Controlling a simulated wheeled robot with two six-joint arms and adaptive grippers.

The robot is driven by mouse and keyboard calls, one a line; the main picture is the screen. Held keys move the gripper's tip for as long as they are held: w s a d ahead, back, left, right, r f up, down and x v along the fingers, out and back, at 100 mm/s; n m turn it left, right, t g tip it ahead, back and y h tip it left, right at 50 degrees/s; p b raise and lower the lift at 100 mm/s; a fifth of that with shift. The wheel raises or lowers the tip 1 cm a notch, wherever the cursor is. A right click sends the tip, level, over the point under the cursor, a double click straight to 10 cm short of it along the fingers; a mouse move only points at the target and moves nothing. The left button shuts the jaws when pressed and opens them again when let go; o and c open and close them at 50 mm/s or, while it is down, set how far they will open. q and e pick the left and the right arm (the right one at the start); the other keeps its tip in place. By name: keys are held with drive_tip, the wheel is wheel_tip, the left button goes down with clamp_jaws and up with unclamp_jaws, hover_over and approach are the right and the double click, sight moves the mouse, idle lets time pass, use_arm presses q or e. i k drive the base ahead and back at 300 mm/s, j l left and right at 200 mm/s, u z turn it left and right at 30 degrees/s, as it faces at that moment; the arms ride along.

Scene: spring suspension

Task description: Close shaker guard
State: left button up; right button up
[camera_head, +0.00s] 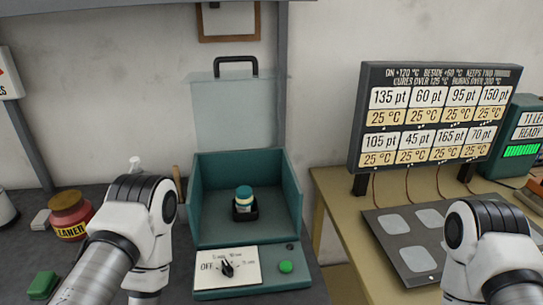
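The shaker (196,208) is a teal open-topped box on the dark bench. Its guard (232,112) is a clear panel standing raised at the back, with a black handle (235,62) on its top edge. A small jar with a teal lid (244,197) sits in a black holder inside the box. The front panel has a dial (227,268) near the OFF label and a green button (286,267). My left arm shows left of the shaker and my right arm at the lower right. Neither gripper's fingers are visible.
A red jar (69,214) and a green block (43,285) lie on the bench at left. A display board (437,116) stands on the yellowish table (335,190) at right, behind a dark plate with pale pads (380,236). A teal device (515,130) stands far right.

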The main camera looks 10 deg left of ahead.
sight(264, 74)
drive_tip(key=k+j+z, duration=0.6)
drive_tip(key=k+j, duration=0.15)
drive_tip(key=j, duration=0.05)
